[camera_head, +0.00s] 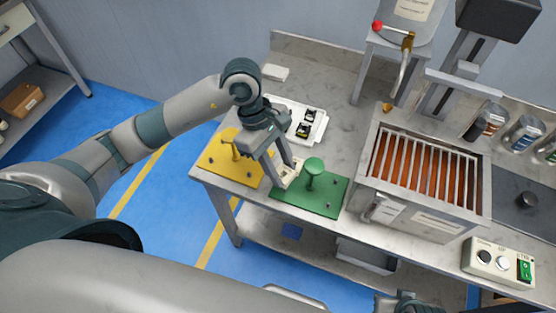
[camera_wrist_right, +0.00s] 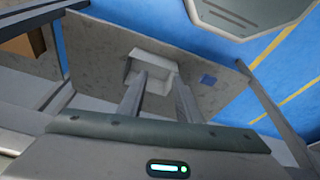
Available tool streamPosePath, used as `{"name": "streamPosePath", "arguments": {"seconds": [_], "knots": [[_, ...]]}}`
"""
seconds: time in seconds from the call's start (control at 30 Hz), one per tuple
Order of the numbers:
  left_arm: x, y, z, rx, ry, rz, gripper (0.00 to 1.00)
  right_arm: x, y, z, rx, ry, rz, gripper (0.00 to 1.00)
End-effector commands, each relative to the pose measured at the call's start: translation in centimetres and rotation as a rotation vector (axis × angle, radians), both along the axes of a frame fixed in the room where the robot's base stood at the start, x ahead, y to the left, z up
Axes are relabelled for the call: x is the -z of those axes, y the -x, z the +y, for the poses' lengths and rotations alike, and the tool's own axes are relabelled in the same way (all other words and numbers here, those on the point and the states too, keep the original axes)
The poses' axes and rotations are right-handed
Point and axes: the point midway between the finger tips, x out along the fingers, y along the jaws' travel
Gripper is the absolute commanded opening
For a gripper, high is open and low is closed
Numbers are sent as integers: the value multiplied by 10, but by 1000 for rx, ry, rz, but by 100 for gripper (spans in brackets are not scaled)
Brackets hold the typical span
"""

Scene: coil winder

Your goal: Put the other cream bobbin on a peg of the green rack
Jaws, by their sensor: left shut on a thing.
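My left gripper (camera_head: 284,174) is shut on a small cream bobbin (camera_head: 291,176), mostly hidden between its fingers. It holds the bobbin low, over or at the left rear part of the green rack (camera_head: 285,205); I cannot tell whether they touch. The green rack is a flat plate at the bench's front edge. A green spool-shaped upright (camera_head: 313,175) with a round top stands on it, just right of the gripper, and a small peg (camera_head: 329,205) shows near its front. My right gripper (camera_wrist_right: 158,98) is open and empty in the right wrist view, below bench level.
A yellow rack (camera_head: 218,156) with a yellow upright stands to the left. A white tray (camera_head: 318,136) with black-and-cream items lies behind. A grated metal box (camera_head: 372,200) stands close on the right. The lower shelf holds a pale box (camera_head: 366,256), also in the right wrist view (camera_wrist_right: 150,66).

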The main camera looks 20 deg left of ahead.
Motion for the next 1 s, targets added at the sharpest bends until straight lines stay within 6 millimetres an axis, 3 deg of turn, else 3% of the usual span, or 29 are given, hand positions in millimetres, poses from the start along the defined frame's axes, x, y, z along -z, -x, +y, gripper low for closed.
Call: {"name": "streamPosePath", "arguments": {"seconds": [0.1,0.2,0.47,0.67,1.0], "knots": [[-6,2,-2,-87,1,0,11,-15,1,0,0,1,-1,31],[-9,2,-3,-158,1,1,11,-16,1,0,0,1,1,31],[-10,2,-3,-248,0,0,11,21,-5,2,-2,0,10,31],[-11,2,-3,-265,0,1,11,67,-5,4,-6,-1,22,31],[-11,2,-3,-265,-1,0,11,165,11,4,-14,-1,44,31]]}}
